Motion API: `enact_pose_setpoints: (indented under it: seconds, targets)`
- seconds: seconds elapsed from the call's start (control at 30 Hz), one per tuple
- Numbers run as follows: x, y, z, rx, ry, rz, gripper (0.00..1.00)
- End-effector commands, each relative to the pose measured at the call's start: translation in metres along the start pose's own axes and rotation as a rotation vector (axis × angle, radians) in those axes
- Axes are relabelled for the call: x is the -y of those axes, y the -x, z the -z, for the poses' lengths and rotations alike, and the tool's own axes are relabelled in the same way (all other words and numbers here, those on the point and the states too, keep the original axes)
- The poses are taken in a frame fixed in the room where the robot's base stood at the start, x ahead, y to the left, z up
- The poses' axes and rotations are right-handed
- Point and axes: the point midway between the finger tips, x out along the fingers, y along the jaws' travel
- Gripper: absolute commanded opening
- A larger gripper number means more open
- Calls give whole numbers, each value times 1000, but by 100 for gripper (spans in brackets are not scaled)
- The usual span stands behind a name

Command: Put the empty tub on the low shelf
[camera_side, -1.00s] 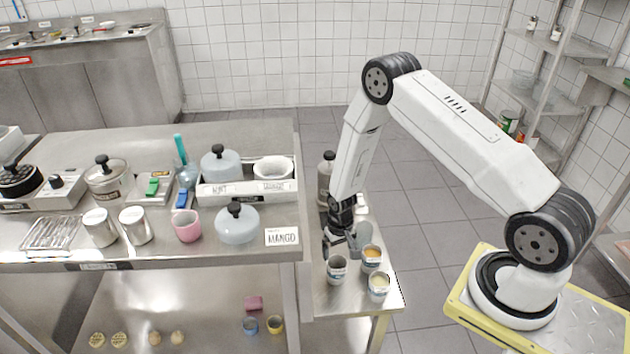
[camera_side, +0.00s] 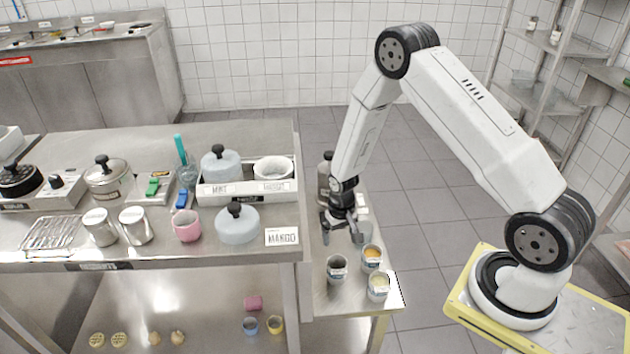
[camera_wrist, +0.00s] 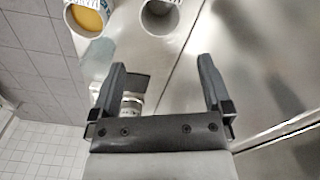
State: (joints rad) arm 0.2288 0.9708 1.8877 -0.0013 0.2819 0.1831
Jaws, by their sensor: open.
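Several small tubs stand on the narrow side table (camera_side: 338,298). The front left tub (camera_side: 337,268) looks grey and empty inside; a grey-looking tub also shows at the top of the wrist view (camera_wrist: 162,18). Another tub holds orange filling (camera_side: 372,257), also in the wrist view (camera_wrist: 88,17), and one holds pale yellow filling (camera_side: 378,287). My gripper (camera_side: 342,236) is open and empty above the table, behind the front tubs. The low shelf (camera_side: 200,315) lies under the counter.
The counter (camera_side: 120,245) above is crowded with pots, cups and a mango card (camera_side: 282,237).

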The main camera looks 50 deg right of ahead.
Motion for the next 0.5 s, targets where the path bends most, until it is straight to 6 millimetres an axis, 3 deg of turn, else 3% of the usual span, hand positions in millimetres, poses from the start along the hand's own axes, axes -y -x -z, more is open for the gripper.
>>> enact_pose_setpoints:
  seconds: [0.33, 0.5]
  targets:
    - [1, 2, 0, -2, 3, 0, 100]
    - [5, 17, -1, -14, 22, 3, 100]
